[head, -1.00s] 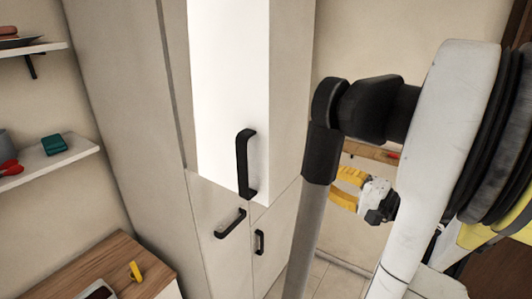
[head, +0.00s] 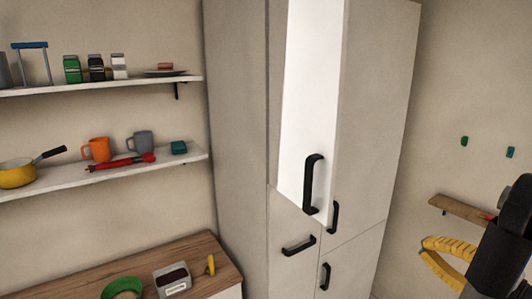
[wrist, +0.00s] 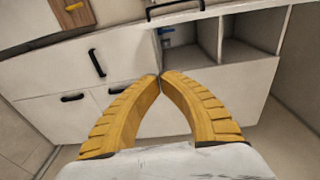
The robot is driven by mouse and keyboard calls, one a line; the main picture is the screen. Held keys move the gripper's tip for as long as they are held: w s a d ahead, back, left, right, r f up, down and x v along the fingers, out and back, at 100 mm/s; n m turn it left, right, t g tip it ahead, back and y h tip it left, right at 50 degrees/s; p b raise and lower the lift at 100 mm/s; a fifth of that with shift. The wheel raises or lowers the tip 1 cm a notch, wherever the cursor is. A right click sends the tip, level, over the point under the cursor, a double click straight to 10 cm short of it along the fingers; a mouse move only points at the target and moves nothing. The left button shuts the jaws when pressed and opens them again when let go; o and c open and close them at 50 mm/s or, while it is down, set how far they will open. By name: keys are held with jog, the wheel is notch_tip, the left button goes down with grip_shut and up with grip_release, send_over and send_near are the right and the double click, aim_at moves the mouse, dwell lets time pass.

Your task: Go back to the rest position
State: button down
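My gripper (head: 447,260) shows at the lower right edge of the head view, with its yellow ribbed fingers beside my dark arm link. In the wrist view my gripper (wrist: 160,77) has its two fingertips meeting, with nothing between them. It is apart from the tall cabinet (head: 375,130), which stands left of it in the head view. The cabinet's upper left door (head: 312,95) stands ajar, its black handle (head: 313,183) facing out. Most of my arm is outside the head view.
A wooden counter (head: 135,265) holds a green bowl and a tray. A small wall shelf (head: 460,209) is behind my gripper. The wrist view shows lower cabinets with open compartments (wrist: 250,50).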

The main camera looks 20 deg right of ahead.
jog(key=w+a+f+n+g+y+b, duration=0.1)
jog(key=w+a+f+n+g+b, duration=0.3)
jog(key=a+f, duration=0.45)
jog(key=w+a+f+n+g+y+b, duration=0.1)
jog(key=w+a+f+g+b, duration=0.2)
jog(key=w+a+f+b, duration=0.45)
jog(key=s+a+f+n+g+h+b, duration=0.1)
jog(key=s+a+f+n+h+b, duration=0.1)
jog(key=a+f+n+b, duration=0.3)
jog(key=s+a+f+n+g+h+b, duration=0.2)
jog(key=a+f+n+b, duration=0.4)
jog(key=a+f, duration=0.4)
notch_tip(320, 180, down, 4)
jog(key=shift+s+r+n+b, duration=0.2)
jog(key=shift+s+n+b, duration=0.1)
jog(key=shift+s+b, duration=0.5)
